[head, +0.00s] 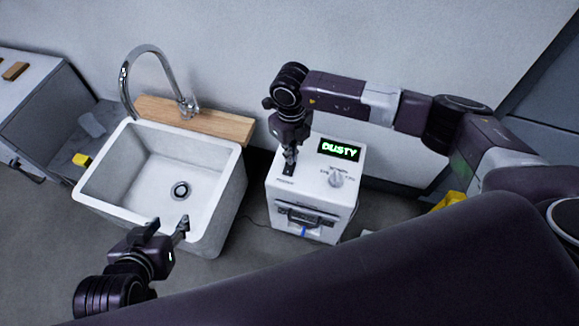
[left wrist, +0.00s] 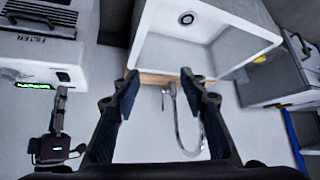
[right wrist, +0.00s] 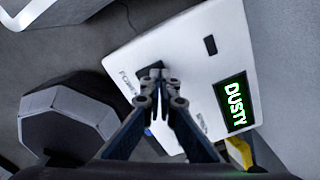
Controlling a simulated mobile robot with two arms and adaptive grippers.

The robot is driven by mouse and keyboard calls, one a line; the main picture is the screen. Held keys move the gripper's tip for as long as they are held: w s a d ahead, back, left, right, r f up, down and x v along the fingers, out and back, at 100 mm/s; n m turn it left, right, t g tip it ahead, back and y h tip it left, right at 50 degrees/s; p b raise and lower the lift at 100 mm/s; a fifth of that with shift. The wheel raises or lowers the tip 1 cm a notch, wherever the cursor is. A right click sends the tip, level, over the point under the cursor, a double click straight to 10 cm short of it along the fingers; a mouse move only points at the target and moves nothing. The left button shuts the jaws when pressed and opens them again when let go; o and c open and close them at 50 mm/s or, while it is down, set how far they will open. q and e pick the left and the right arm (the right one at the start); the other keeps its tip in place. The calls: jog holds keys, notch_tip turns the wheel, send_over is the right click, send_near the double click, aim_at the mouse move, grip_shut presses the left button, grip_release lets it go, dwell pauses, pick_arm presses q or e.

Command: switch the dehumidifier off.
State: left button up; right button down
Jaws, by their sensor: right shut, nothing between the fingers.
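The dehumidifier (head: 307,191) is a white box on the floor right of the sink, with a green lit display (head: 339,150) reading "DUSTY" and a knob (head: 336,179) on top. My right gripper (head: 289,166) is shut and empty, pointing down at the top's left part. In the right wrist view its fingertips (right wrist: 161,82) are at a dark switch (right wrist: 150,73) beside lettering that seems to read "POWER". They partly hide it; I cannot tell whether they touch. My left gripper (head: 182,226) is open and empty by the sink's front edge; its spread fingers (left wrist: 160,80) show in the left wrist view.
A white sink (head: 160,219) with a tall tap (head: 127,87) and a wooden board (head: 215,122) stands left of the dehumidifier. A grey cabinet (head: 35,115) is at the far left. A yellow object (head: 448,201) lies to the right. Some floor in front is clear.

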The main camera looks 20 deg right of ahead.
pick_arm(q)
jog(key=shift+w+d+r+t+b, duration=0.25)
jog(key=shift+w+r+t, duration=0.2)
jog(key=shift+w+r, duration=0.2)
jog(key=shift+w+d+r+t+b, duration=0.1)
jog(key=shift+w+d+r+t, duration=0.15)
jog(key=shift+w+r+t, duration=0.4)
pick_arm(e)
jog(key=shift+f, duration=0.45)
dwell(0.7)
pick_arm(q)
jog(key=shift+w, duration=0.3)
jog(key=shift+w+d+r+h, duration=0.2)
jog(key=shift+w+r+h, duration=0.1)
jog(key=shift+w+r, duration=0.05)
pick_arm(e)
jog(key=shift+f, duration=0.2)
